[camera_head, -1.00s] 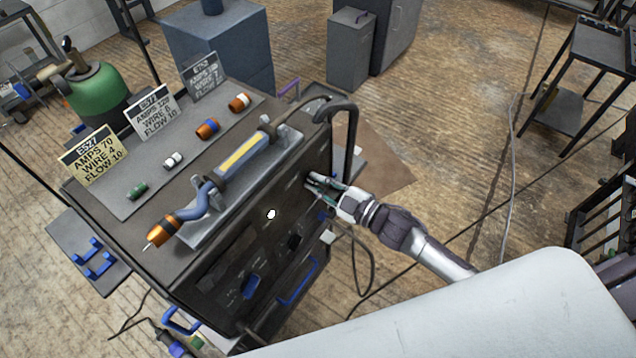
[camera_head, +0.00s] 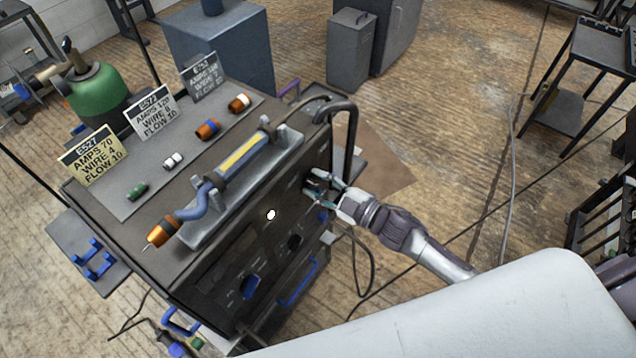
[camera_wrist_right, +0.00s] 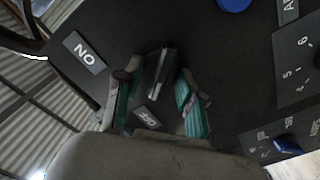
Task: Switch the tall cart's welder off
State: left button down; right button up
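The welder (camera_head: 215,285) is a dark box on the tall cart, with its control panel facing my right arm. My right gripper (camera_head: 313,189) is at the panel's upper right part, its fingers spread. In the right wrist view the gripper (camera_wrist_right: 160,108) is open, with a teal-padded finger on each side of a dark switch lever (camera_wrist_right: 160,72). I cannot tell whether the fingers touch it. An ON label (camera_wrist_right: 85,53) is at upper left, and an OFF label (camera_wrist_right: 147,117) shows between the fingers. Which way the lever is set is unclear. My left gripper is out of view.
A torch (camera_head: 240,157) lies in a holder on top, beside parameter cards (camera_head: 149,111) and several small nozzles. A blue knob (camera_wrist_right: 285,146) is right of the fingers. A black bent tube (camera_head: 347,120) rises behind my gripper. Open floor lies right of the cart.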

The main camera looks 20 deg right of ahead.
jog(key=v, duration=1.2)
jog(key=s+d+f+m+g+h, duration=0.1)
jog(key=s+d+f+m+h, duration=0.15)
jog(key=f, duration=0.55)
jog(key=s+d+f+m+g+h, duration=0.1)
jog(key=d+f+m+h, duration=0.2)
jog(key=f, duration=0.5)
jog(key=s+d+f+m+g+h, duration=0.1)
jog(key=s+d+f+m+h, duration=0.15)
jog(key=f, duration=0.65)
jog(key=s+a+f+m+g+h, duration=0.1)
jog(key=s+f+m+g+h, duration=0.3)
jog(key=s+f, duration=0.9)
jog(key=s+a+f+g, duration=0.2)
jog(key=s+f+g, duration=0.1)
jog(key=s, duration=0.4)
jog(key=s+a+f+m+g+y, duration=0.1)
jog(key=s+a+f+g, duration=0.1)
jog(key=s, duration=0.5)
jog(key=shift+s+a+f+g, duration=0.35)
jog(key=shift+s+a+g, duration=0.05)
jog(key=shift+a+g, duration=0.2)
